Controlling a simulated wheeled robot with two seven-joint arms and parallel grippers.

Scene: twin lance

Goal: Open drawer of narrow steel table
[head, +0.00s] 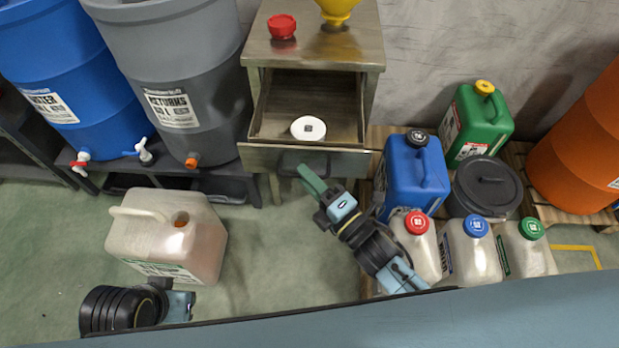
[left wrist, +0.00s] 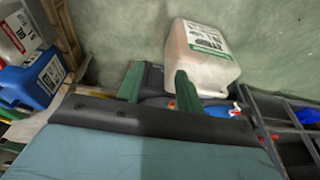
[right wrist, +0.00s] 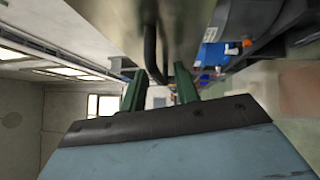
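The narrow steel table (head: 259,44) stands at the back centre of the head view. Its drawer (head: 348,160) is pulled out, showing the inside with a white round lid (head: 308,128) in it. The dark drawer handle (head: 301,166) is on the drawer front, partly behind my right gripper (head: 311,180). In the right wrist view the handle (right wrist: 151,50) extends between the tips of my right gripper (right wrist: 160,85), whose green fingers are apart with gaps beside the bar. My left gripper (left wrist: 160,85) is open and empty in the left wrist view; its fingers are hidden in the head view.
A red cap (head: 282,27) and a yellow funnel (head: 338,10) are on the tabletop. A grey drum (head: 180,65) stands left of the table. A blue canister (head: 412,175) and several jugs stand right. A pale jug (head: 170,240) is on the left.

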